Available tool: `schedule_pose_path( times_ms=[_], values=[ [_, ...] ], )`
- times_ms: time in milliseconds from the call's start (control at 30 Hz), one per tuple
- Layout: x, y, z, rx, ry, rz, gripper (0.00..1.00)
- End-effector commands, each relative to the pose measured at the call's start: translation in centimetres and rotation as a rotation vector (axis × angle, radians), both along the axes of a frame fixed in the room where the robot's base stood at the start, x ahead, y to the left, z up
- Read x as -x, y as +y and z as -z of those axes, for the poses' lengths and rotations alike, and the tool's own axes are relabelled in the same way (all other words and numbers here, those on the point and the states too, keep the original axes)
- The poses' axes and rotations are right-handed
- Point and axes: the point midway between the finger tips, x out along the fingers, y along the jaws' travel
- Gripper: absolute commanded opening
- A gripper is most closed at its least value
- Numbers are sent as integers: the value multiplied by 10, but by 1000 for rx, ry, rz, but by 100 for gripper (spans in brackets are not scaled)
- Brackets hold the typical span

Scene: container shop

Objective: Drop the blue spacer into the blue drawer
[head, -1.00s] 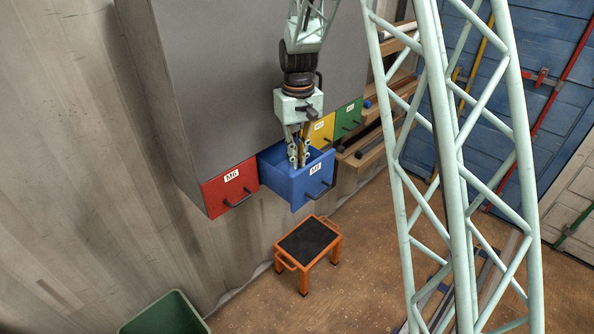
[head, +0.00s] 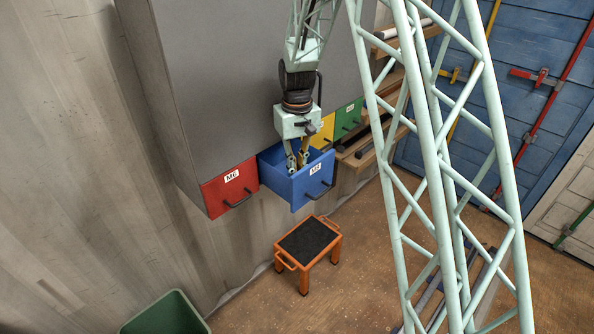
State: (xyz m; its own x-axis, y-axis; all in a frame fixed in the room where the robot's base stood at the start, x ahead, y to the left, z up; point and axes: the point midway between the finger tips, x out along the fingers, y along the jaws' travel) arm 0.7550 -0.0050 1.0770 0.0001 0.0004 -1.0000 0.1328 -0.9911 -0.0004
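The blue drawer (head: 309,193) is pulled out from the grey cabinet and open at the top. It carries a white label and a dark handle. My gripper (head: 297,166) points down into the drawer, with its fingertips below the top of the front panel. The two fingers show a little apart, but their tips are hidden. I cannot see whether they hold anything. I cannot make out the blue spacer, and most of the drawer's floor is hidden by the front panel and my gripper.
A red drawer (head: 231,188) is shut to the left; yellow (head: 323,133) and green (head: 348,118) drawers are to the right. Wooden shelves (head: 362,148) stand beyond them. An orange step stool (head: 308,243) and a green bin (head: 165,314) stand below.

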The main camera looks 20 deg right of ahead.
Motion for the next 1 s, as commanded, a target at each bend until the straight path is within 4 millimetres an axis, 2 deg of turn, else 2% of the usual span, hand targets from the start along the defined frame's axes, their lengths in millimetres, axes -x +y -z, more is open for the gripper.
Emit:
schedule_pose_path(
  times_ms=[967, 1000],
  values=[
    [0, 0, 12, 0, 0, 0, 5],
    [0, 0, 12, 0, 0, 0, 11]
  ],
)
